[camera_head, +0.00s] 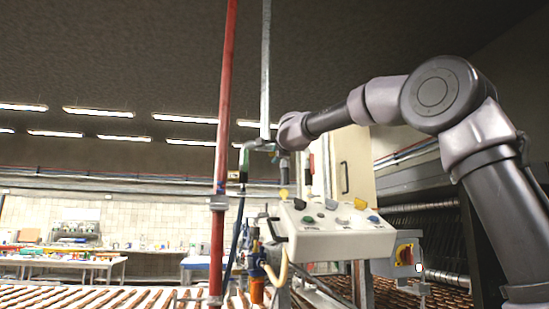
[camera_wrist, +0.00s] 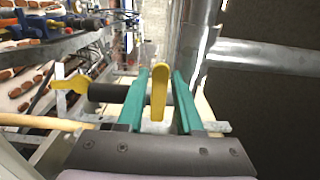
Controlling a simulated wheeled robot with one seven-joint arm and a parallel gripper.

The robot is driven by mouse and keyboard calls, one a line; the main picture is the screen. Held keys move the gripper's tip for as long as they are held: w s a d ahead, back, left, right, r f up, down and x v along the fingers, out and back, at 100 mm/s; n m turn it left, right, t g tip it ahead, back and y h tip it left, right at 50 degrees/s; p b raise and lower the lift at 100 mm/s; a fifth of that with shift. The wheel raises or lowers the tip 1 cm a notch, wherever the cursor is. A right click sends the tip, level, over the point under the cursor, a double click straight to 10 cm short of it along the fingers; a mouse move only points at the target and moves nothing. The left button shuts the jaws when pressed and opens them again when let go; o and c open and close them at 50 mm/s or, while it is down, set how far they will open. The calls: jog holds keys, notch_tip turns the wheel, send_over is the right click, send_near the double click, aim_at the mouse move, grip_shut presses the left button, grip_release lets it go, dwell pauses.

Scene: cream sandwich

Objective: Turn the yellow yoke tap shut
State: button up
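A narrow yellow handle (camera_wrist: 158,92) stands upright between the teal fingers of my gripper (camera_wrist: 160,76) in the wrist view. The gripper is open around it, with a gap visible on each side; I see no clear contact. A second yellow, wing-shaped piece (camera_wrist: 70,90) is to the left, by a dark round shaft (camera_wrist: 108,93) that passes behind the left finger. I cannot tell whether both yellow pieces belong to one tap. In the head view my arm reaches left to the pipework above the control box, and the fingers are too small to read.
A white control box (camera_head: 335,232) with knobs stands below my arm. A red pipe (camera_head: 224,110) and a grey pipe (camera_head: 266,70) rise beside it. A metal pipe (camera_wrist: 190,50) is close by the right finger. Conveyors with brown sandwiches (camera_head: 80,299) run below.

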jog(key=v, duration=0.8)
jog(key=shift+r, duration=0.1)
jog(key=shift+d, duration=0.1)
jog(key=s+d+f+n+g+y, duration=0.2)
jog(key=s+d+f+n+y, duration=0.1)
jog(key=s+d+f+n, duration=0.5)
jog(key=s+d+f+n+g+h, duration=0.1)
jog(key=s+d+f+g+h, duration=0.1)
jog(key=s+d+f, duration=0.4)
jog(key=s+d+f+n+g+h, duration=0.1)
jog(key=s+d+f, duration=0.5)
jog(key=f, duration=0.7)
jog(key=s+d+f+g+h, duration=0.3)
jog(key=s+d+f+g, duration=0.2)
jog(key=s+d+f, duration=0.2)
notch_tip(320, 180, down, 3)
jog(key=shift+s+r+n, duration=0.15)
jog(key=shift+s+n, duration=0.25)
jog(key=shift+s, duration=0.45)
